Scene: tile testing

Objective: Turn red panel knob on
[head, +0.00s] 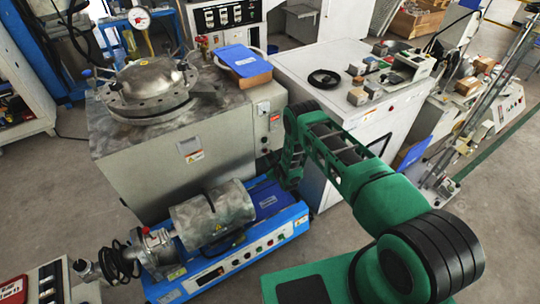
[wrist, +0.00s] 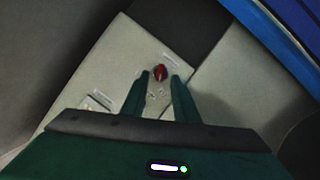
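A red knob (wrist: 159,72) sits on a pale grey panel (wrist: 112,66) in the wrist view, with a small label up and to its right. My gripper (wrist: 161,79) is open, its two dark green fingers pointing at the panel. The knob shows between and just beyond the fingertips; I cannot tell whether they touch it. In the head view my green arm reaches down between the steel machine (head: 192,122) and the white cabinet (head: 335,107). The fingertips and knob cannot be made out clearly there.
A blue bench unit (head: 249,255) with a metal cylinder (head: 212,213) stands in front of the steel machine, close to my gripper. A blue edge (wrist: 275,40) crosses the wrist view's upper right. Another label plate (wrist: 97,101) lies left of the fingers.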

